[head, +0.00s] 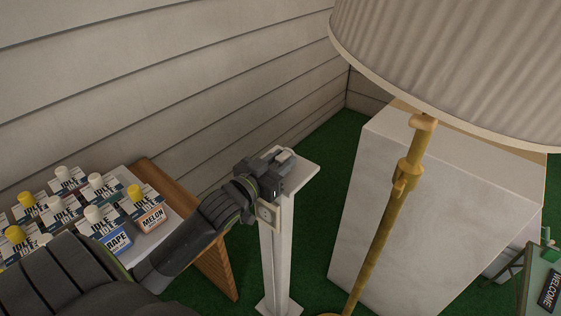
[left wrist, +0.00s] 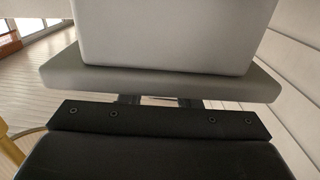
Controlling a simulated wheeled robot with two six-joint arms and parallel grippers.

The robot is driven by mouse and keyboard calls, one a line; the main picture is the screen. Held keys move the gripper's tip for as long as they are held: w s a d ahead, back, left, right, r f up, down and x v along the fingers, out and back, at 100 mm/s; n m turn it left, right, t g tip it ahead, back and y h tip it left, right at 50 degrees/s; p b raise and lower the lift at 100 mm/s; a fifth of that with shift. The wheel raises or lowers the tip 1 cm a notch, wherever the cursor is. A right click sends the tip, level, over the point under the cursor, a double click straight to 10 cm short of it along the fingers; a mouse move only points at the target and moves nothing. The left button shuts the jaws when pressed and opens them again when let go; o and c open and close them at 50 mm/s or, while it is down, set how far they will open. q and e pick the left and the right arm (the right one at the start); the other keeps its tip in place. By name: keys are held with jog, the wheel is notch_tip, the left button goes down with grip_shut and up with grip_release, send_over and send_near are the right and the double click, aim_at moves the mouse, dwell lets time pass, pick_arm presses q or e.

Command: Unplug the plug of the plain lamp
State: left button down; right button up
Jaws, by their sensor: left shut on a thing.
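My left gripper (head: 281,174) comes in from the lower left and is over the top of a narrow white post (head: 277,250). It is shut on a pale plug (head: 286,154), mostly hidden behind the jaws in the head view. In the left wrist view a pale grey block with a wider plate, seemingly the plug (left wrist: 165,35), fills the space just beyond the dark jaws (left wrist: 160,101). I cannot tell whether it is seated in a socket. A lamp with a pleated shade (head: 450,60) and brass pole (head: 385,225) stands at right; no cord can be traced to it.
A wooden table (head: 168,185) with several labelled, capped bottles stands at left. A square plate (head: 268,214) is on the post's front. A large white block (head: 440,200) stands behind the lamp. A welcome sign (head: 549,292) is at lower right. Green flooring (head: 325,200) shows between post and block.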

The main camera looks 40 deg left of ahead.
dwell(0.3)
pick_arm(q)
jog(key=c, duration=1)
grip_release()
jog(key=shift+o, duration=0.5)
jog(key=shift+f, duration=0.1)
jog(key=o, duration=0.5)
jog(key=shift+o, duration=0.2)
jog(key=s+p, duration=0.5)
jog(key=s, duration=0.3)
jog(key=shift+a+p, duration=0.3)
